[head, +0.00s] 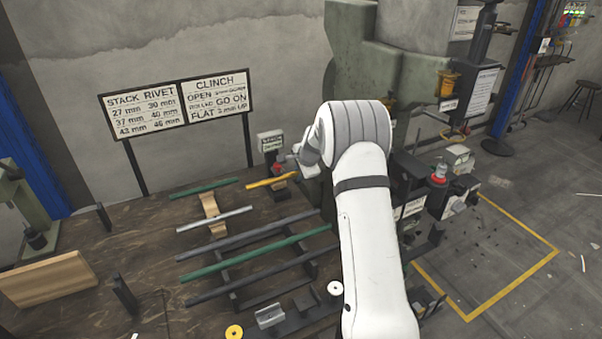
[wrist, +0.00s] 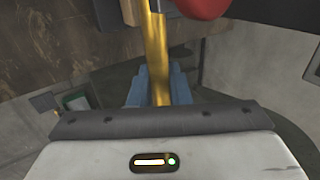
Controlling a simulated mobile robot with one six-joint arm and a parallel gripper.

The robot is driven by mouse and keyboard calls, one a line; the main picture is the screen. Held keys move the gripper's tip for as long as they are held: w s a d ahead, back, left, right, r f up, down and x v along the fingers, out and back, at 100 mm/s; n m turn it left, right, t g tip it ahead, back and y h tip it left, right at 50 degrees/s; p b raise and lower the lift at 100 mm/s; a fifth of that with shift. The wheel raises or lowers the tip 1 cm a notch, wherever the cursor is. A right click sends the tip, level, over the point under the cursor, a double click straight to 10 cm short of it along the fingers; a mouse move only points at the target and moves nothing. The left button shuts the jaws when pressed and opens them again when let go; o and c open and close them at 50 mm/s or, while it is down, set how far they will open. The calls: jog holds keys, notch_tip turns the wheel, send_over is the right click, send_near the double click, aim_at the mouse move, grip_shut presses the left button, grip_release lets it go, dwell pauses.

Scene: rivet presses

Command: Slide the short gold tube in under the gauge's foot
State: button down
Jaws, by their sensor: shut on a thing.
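My gripper (wrist: 158,88) is shut on the short gold tube (wrist: 154,45), which lies between its blue finger pads and runs out past the top edge of the wrist view. In the head view the gold tube (head: 268,182) points left from my wrist, nearly level; its held end is hidden. The gauge (head: 270,141), a small labelled box on a dark stand, is just behind the tube. A red part (head: 278,168) shows low on it, close to the tube. A red round part (wrist: 205,7) and a dark pin show beside the tube in the wrist view. The gauge's foot cannot be made out clearly.
A wooden rest (head: 211,211) and a dark rack hold several green and grey tubes left of my arm. Small fixtures (head: 270,316) stand at the bench front. A large green press (head: 362,65) rises behind my arm.

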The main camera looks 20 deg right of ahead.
jog(key=shift+f, duration=0.3)
jog(key=c, duration=1.3)
grip_release()
jog(key=v, duration=0.7)
jog(key=shift+s+d+r+b, duration=0.15)
jog(key=shift+s+r+b, duration=0.15)
jog(key=shift+b, duration=0.1)
